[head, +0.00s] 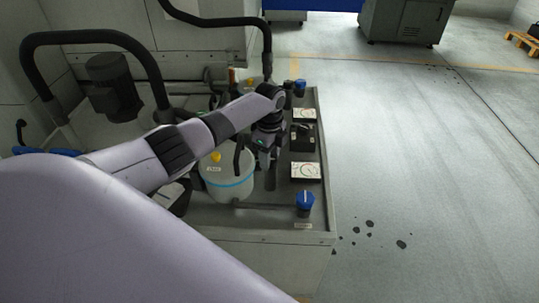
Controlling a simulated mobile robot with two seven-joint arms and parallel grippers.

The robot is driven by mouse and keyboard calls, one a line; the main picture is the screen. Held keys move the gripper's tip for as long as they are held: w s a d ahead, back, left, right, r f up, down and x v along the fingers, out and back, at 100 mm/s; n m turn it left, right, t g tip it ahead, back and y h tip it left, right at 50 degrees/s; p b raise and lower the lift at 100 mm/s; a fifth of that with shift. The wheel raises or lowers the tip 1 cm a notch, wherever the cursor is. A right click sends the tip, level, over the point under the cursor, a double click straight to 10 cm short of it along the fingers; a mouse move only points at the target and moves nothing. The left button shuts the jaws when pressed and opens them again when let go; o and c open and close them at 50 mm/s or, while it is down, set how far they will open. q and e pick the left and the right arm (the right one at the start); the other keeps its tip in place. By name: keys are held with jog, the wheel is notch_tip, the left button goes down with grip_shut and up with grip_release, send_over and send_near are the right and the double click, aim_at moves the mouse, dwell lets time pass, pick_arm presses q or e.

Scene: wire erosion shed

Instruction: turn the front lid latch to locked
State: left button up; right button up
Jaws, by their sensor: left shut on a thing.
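My left gripper (264,161) reaches in from the left and points down over the middle of the grey machine top (241,218). It is shut on a small dark part between the white tank and the dial plates. The fingers hide most of that part, so I cannot tell for sure whether it is the front lid latch, or how it is turned. My right gripper is not in view.
A white tank (229,184) with a blue band and yellow knob stands just left of my gripper. Right of it are dial plates (306,173), a black box (302,138) and a blue knob (305,200). Black hoses (120,36) arch behind. The floor at right is open, with dark spots.

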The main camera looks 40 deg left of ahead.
pick_arm(q)
jog(key=shift+d, duration=0.1)
jog(key=o, duration=1.1)
jog(key=shift+c, duration=0.2)
jog(key=shift+r, duration=0.1)
notch_tip(320, 180, up, 7)
jog(key=shift+r, duration=0.1)
